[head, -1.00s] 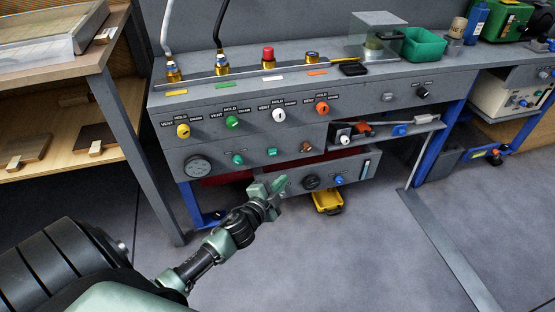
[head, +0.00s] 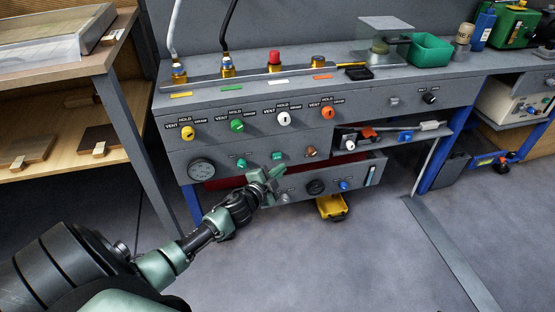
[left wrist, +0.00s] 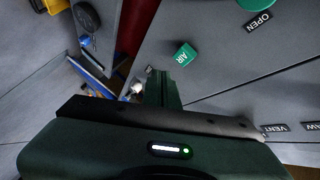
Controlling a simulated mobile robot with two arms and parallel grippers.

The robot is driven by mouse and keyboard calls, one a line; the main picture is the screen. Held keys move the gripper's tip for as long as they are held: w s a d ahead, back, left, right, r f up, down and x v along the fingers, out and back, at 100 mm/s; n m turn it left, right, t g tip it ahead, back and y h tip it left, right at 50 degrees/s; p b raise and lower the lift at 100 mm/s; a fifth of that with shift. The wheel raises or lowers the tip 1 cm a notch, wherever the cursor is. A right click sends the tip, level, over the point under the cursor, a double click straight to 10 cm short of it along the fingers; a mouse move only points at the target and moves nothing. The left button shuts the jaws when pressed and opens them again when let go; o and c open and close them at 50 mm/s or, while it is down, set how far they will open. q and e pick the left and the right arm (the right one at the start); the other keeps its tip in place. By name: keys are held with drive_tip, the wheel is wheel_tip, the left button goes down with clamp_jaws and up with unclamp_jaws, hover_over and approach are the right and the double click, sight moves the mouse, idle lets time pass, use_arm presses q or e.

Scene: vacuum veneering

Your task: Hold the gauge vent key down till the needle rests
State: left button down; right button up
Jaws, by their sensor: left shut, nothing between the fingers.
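The round gauge (head: 201,170) is on the left of the grey bench front; its needle is too small to read. Right of it are a green knob (head: 241,163), a green key (head: 277,156) and a brown knob (head: 311,152). The green key reads AIR in the left wrist view (left wrist: 185,54). I cannot tell which control is the gauge vent key. My left gripper (head: 266,175) is shut and empty, just below the green key in the picture. Its fingers (left wrist: 162,88) look apart from that key in the left wrist view. My right gripper is out of view.
Yellow, green, white and orange selector knobs (head: 237,126) line the panel above. An open drawer (head: 300,190) juts out below, by my gripper. A yellow box (head: 332,207) is on the floor under it. A wooden shelf unit (head: 60,150) stands left. The floor in front is clear.

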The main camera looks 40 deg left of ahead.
sight(277, 156)
use_arm(q)
drive_tip(key=shift+w+a, duration=0.55)
drive_tip(key=shift+a, duration=0.15)
idle(1.6)
drive_tip(key=shift+w+a, duration=0.25)
drive_tip(key=shift+a, duration=0.05)
drive_tip(key=shift+w+a, duration=0.3)
drive_tip(key=shift+a, duration=0.1)
idle(5.0)
